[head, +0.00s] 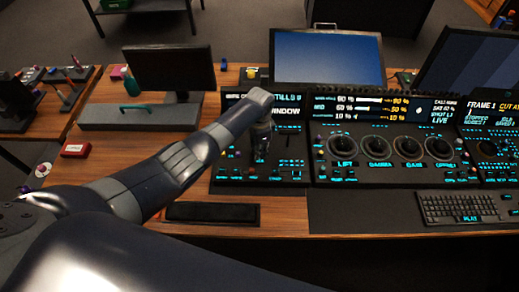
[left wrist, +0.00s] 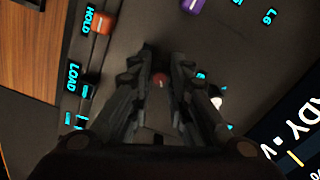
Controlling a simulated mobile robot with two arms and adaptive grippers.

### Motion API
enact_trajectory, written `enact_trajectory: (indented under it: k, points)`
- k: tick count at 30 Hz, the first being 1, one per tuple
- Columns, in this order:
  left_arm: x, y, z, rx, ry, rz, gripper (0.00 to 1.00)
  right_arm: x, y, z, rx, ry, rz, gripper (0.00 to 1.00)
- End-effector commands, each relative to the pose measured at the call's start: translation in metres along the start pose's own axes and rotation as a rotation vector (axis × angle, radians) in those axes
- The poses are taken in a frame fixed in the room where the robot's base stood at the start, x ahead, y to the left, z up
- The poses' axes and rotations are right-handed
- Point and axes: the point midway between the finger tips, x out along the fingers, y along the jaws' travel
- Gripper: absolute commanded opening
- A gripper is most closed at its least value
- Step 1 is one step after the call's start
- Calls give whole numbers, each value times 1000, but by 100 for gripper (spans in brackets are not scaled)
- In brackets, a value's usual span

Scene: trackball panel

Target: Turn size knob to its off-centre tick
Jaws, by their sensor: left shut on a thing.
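No "size" label is readable, so I cannot tell the knob's angle. My right gripper is not in view.
An orange HOLD button (left wrist: 103,23), a dark LOAD control (left wrist: 88,88) and a purple knob (left wrist: 193,5) surround the fingers. Several trackballs, such as the LIFT one (head: 343,146), lie to the right. A keyboard (head: 462,207) lies in front.

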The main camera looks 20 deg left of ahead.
Motion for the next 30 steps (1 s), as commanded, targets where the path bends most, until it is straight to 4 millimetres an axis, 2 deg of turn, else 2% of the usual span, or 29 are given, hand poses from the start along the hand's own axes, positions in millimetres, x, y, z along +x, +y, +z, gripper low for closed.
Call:
enact_trajectory:
  k: [9, 23, 24, 27, 30]
  points:
    - [-2, -1, -2, 101, 5, -4, 0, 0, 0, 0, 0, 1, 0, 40]
    - [-2, -1, -2, 115, 6, -4, 0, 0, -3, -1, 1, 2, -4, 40]
    - [-2, -1, -2, 115, 6, -4, 19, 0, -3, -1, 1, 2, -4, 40]
    - [-2, -1, -2, 114, 6, -3, 38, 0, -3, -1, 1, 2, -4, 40]
    - [-1, 0, -2, 114, 4, -2, 38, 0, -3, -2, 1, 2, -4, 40]
